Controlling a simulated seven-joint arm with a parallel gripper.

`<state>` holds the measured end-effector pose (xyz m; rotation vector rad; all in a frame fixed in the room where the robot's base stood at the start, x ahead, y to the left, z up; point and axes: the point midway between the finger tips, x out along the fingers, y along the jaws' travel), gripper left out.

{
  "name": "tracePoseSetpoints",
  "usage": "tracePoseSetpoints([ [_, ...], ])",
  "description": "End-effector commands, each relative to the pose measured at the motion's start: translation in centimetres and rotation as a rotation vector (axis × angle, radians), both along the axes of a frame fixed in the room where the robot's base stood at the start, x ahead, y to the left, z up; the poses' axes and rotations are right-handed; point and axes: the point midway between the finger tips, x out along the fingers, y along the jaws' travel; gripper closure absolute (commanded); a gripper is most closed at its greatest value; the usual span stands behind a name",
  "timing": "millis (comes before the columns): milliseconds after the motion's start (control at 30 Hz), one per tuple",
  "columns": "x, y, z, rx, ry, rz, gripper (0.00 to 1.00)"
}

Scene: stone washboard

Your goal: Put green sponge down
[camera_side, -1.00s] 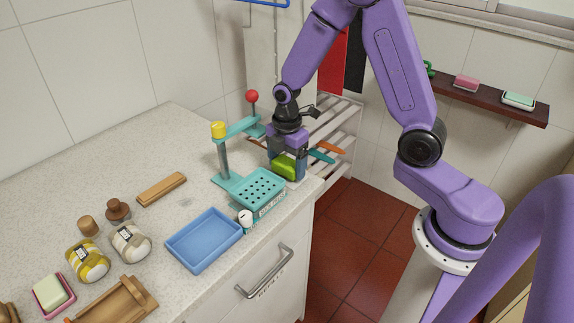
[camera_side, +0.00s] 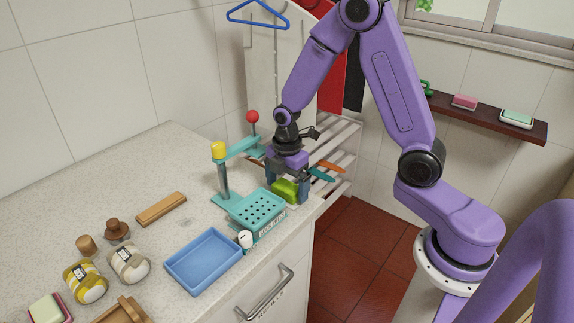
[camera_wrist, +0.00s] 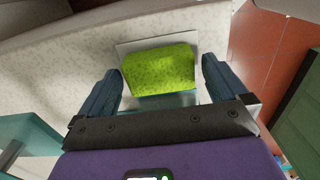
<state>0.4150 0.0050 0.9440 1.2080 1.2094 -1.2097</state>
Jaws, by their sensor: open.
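The green sponge (camera_side: 285,190) rests at the right end of the counter, just right of the teal perforated tray. In the wrist view the sponge (camera_wrist: 160,69) lies on a pale flat plate (camera_wrist: 212,42). My gripper (camera_side: 289,184) is right over the sponge, pointing down. In the wrist view its two dark blue fingers (camera_wrist: 162,84) stand apart on either side of the sponge, with a gap visible on each side. The sponge's underside is hidden.
The teal perforated tray (camera_side: 262,207) and a teal stand (camera_side: 224,180) with a yellow cap are close on the left. The counter edge is close on the right.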

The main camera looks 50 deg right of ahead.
Motion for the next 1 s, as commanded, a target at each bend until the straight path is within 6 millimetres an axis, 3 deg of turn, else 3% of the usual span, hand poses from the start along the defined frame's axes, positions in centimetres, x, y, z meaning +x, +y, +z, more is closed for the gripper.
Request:
tracePoseSetpoints([
  [600, 0.1, 0.0, 10.3, 0.001, -0.005, 0.000, 0.00],
  [1000, -0.8, 0.7, 11.7, 0.000, -0.001, -0.013, 0.00],
])
